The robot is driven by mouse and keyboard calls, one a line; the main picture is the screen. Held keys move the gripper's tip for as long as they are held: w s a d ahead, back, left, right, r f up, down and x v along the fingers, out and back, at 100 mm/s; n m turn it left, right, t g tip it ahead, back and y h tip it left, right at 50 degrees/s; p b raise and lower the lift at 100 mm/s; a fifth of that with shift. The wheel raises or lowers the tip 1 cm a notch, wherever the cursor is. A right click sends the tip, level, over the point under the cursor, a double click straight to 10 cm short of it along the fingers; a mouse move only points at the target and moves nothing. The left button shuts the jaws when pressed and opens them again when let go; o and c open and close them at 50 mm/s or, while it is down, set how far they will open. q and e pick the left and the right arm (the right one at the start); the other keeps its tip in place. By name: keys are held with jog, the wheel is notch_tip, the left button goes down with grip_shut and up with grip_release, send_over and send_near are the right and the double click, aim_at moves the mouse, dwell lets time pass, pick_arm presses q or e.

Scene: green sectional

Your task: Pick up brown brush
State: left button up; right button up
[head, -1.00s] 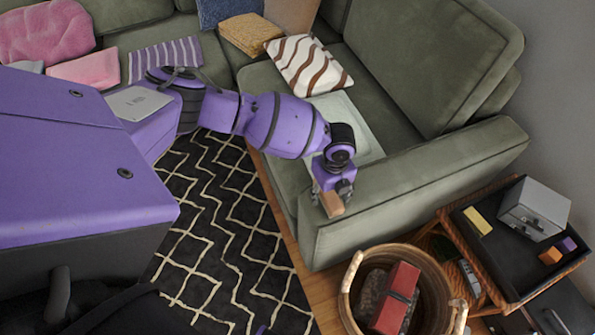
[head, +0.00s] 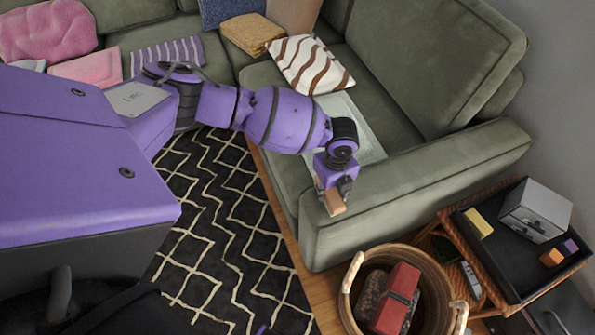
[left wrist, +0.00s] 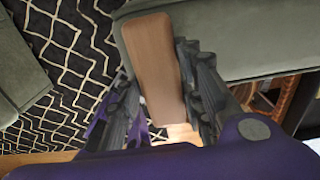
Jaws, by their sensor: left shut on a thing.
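My left gripper (head: 336,189) is at the front end of the green sofa's arm. It is shut on the brown brush (head: 334,203), whose lower end shows below the fingers. In the left wrist view the brush (left wrist: 153,62) is a flat brown block with rounded corners, and the fingers of the left gripper (left wrist: 162,92) flank it on both sides. The sofa arm lies just behind it. The underside of the brush is hidden. My right gripper does not show.
A wicker basket (head: 434,292) with a red box (head: 397,297) in it stands at lower right. A side table with a black tray (head: 510,277) is beyond it. The green sofa (head: 430,178) is behind the gripper.

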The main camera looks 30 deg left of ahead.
pick_arm(q)
jog(key=s+d+r, duration=0.1)
jog(key=r, duration=0.1)
jog(key=s+d+r, duration=0.1)
jog(key=d+r, duration=0.1)
jog(key=r, duration=0.1)
jog(key=s+d+r, duration=0.1)
jog(key=r, duration=0.2)
jog(key=shift+d+r+p, duration=0.2)
jog(key=shift+d+p, duration=0.1)
jog(key=shift+p, duration=0.1)
jog(key=s+d+r, duration=0.3)
jog(key=s+d, duration=0.2)
jog(key=d, duration=0.1)
jog(key=shift+s+d, duration=0.2)
jog(key=shift+d, duration=0.1)
